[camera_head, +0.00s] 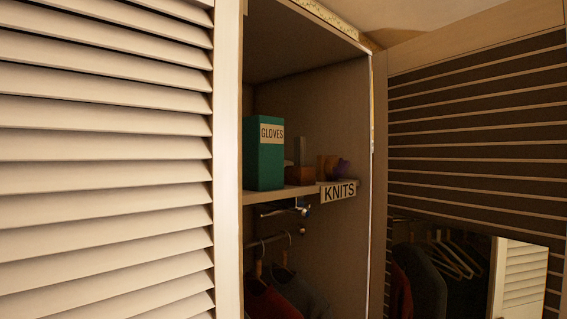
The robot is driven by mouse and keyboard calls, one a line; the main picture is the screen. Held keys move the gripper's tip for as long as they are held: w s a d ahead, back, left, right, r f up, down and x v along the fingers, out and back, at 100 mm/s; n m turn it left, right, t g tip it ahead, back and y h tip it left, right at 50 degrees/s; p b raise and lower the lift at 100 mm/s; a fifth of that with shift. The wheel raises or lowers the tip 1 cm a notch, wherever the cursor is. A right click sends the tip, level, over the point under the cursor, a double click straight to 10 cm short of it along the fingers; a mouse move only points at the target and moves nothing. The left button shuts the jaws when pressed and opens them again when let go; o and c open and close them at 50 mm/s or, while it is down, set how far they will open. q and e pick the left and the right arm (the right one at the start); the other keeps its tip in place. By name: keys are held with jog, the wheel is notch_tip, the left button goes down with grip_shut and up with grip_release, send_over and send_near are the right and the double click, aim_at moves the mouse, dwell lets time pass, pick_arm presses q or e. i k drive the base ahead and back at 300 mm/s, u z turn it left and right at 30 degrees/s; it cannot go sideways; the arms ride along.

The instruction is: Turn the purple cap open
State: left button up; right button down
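A small dark purple thing (343,168) sits at the right end of the wardrobe shelf (262,195), behind the KNITS label. It may be the purple cap, but it is small and dim. It touches or overlaps an orange-brown rounded object (327,167) just to its left. I cannot tell whether the two are joined or how the cap is turned. Neither of my grippers shows in the head view.
A green box labelled GLOVES (264,152) and a brown block (299,175) stand left on the shelf. A KNITS sign (339,191) hangs on its front edge. Clothes (285,290) hang below. A louvred door (105,160) fills the left; an open door with a mirror (470,270) is right.

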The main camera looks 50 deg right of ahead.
aim_at(339, 171)
jog(key=u, duration=0.05)
jog(key=k, duration=0.45)
jog(key=z, duration=1.05)
jog(key=i, duration=0.45)
jog(key=u, duration=0.05)
